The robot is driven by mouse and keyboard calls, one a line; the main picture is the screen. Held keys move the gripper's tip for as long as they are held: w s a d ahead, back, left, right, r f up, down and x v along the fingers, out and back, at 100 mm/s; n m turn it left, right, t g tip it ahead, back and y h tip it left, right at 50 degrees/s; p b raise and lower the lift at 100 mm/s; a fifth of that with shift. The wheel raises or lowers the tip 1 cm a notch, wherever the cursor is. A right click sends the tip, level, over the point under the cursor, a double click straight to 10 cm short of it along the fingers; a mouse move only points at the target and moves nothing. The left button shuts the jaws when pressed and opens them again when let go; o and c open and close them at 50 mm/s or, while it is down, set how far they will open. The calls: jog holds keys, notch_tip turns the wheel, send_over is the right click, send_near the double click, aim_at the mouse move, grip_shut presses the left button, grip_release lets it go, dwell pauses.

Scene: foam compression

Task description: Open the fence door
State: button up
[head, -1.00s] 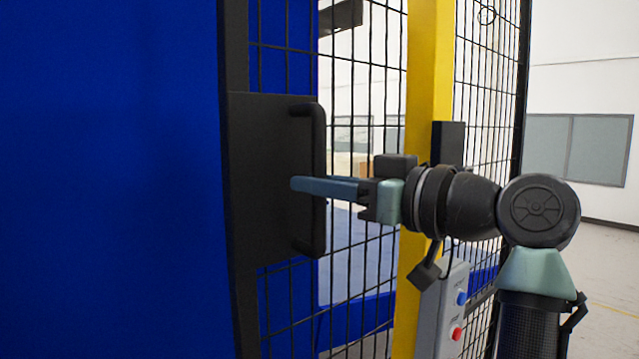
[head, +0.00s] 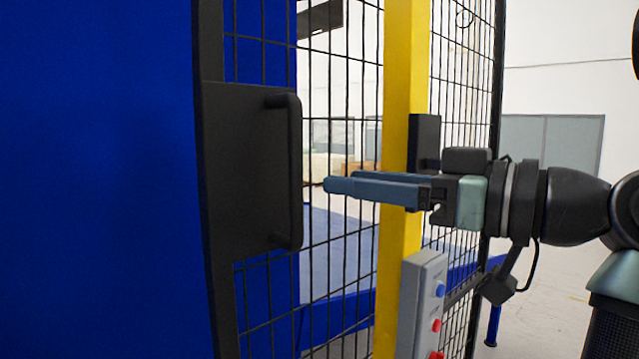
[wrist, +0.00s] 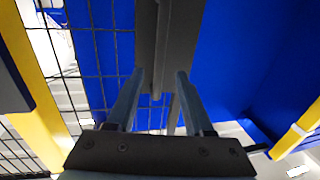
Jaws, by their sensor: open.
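The fence door shows a black frame with wire mesh and a black plate (head: 245,170) that carries a vertical black bar handle (head: 293,172). My gripper (head: 335,186) is open and empty, to the right of the handle in the head view, with its fingers pointing left towards it. A gap shows between the fingertips and the handle. In the wrist view the two fingers (wrist: 156,78) are spread apart, and the dark handle and door frame (wrist: 168,45) lie ahead between and above their tips. The door stands next to the yellow post (head: 400,130); whether it is ajar, I cannot tell.
A grey button box (head: 422,300) with blue and red buttons is below my gripper on the yellow post. A black block (head: 424,143) is on the post behind my gripper. A large blue panel (head: 95,180) fills the left. Open floor is at the right.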

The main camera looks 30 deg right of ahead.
jog(key=v, duration=0.4)
dwell(0.6)
